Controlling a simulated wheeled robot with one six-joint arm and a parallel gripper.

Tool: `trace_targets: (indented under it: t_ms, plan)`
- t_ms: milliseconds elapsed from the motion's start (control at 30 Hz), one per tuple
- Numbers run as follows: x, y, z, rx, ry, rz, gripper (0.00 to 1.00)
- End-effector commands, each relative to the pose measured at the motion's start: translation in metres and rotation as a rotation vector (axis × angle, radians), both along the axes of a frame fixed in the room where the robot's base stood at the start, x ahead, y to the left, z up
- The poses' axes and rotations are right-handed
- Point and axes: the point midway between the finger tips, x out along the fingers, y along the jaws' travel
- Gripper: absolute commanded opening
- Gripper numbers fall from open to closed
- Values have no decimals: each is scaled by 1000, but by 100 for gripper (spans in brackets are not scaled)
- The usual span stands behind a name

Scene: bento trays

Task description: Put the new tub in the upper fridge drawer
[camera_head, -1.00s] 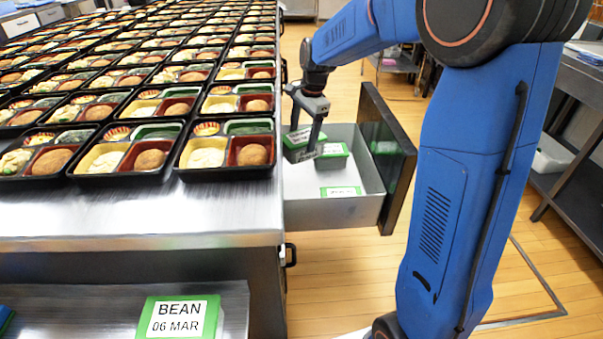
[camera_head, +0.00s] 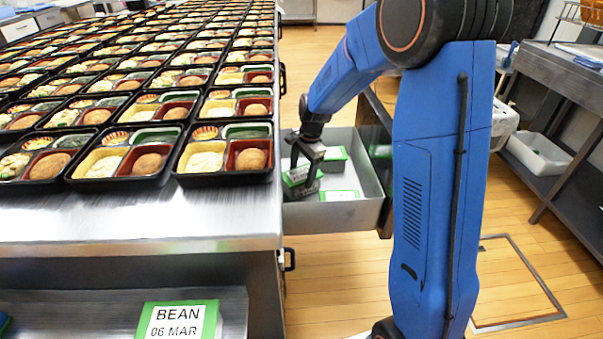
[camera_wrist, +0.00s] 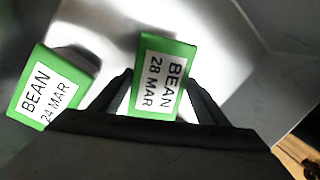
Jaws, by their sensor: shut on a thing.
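My gripper (camera_head: 303,168) is shut on a grey tub with a green-and-white lid (camera_head: 300,176), inside the open fridge drawer (camera_head: 330,217). In the wrist view the held tub's label reads BEAN 28 MAR (camera_wrist: 163,75), between the two fingers. A second tub, BEAN 24 MAR (camera_wrist: 45,92), lies to its left in that view. In the head view, one other tub (camera_head: 335,160) stands behind the held one and another (camera_head: 340,196) is at the drawer's near side. I cannot tell if the held tub touches the drawer floor.
A counter (camera_head: 140,225) crowded with bento trays (camera_head: 225,178) stands left of the drawer. A tub labelled BEAN 06 MAR (camera_head: 178,322) sits on a lower shelf (camera_head: 85,305) at the front. A side bench (camera_head: 560,75) stands at right, with open wooden floor between.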

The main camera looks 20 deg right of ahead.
Motion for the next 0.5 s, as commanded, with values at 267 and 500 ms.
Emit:
trace_targets:
  t_ms: [267,500]
  plan:
    - [0,0,-3,0,-2,0,36]
    - [0,0,-6,-1,-1,0,88]
